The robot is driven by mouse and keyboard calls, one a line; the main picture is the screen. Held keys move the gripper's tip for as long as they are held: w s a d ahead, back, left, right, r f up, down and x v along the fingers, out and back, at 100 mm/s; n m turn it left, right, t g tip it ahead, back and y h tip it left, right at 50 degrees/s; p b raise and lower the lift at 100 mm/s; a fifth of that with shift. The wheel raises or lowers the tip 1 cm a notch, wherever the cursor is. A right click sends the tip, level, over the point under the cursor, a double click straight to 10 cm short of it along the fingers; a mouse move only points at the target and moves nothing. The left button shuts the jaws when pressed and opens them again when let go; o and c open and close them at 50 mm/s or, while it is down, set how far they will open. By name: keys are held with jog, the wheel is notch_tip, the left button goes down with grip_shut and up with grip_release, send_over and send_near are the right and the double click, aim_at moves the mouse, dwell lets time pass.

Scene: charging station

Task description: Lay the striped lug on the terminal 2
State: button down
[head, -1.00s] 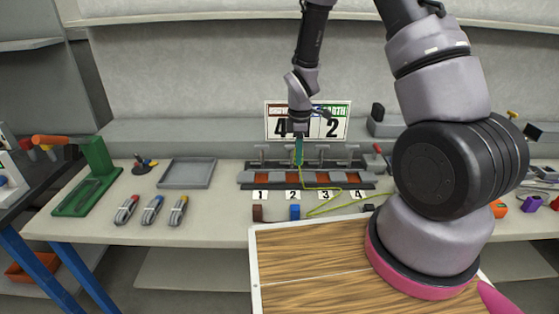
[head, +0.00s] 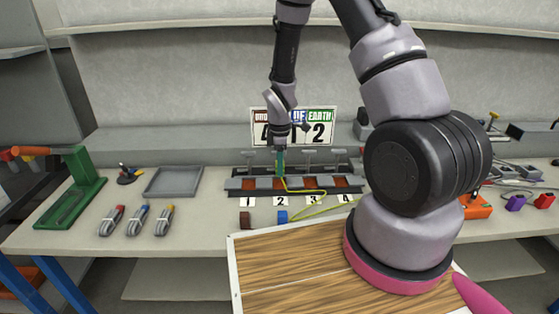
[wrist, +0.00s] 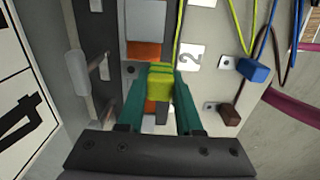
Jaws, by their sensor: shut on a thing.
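The yellow-green striped lug (wrist: 160,82) is clamped between the teal fingers of my gripper (head: 280,172), which are shut on it. In the wrist view my gripper (wrist: 160,75) covers part of the terminal below. The label also shows beside the lug in the wrist view (wrist: 190,57). I cannot tell whether the lug touches the pad. Its yellow-green wire (head: 312,210) trails right.
A brown lug (head: 245,218) and a blue lug (head: 282,216) lie in front of the strip. The sign (head: 292,126) behind it is partly hidden by my arm. A grey tray (head: 173,181), several cable bundles (head: 137,220) and a green stand (head: 78,188) are left.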

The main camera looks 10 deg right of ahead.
aim_at(280, 189)
jog(key=shift+f, duration=1.35)
jog(key=shift+f, duration=1.65)
dwell(0.5)
jog(key=c, duration=0.5)
grip_release()
notch_tip(280, 189, up, 11)
jog(key=shift+f, duration=0.1)
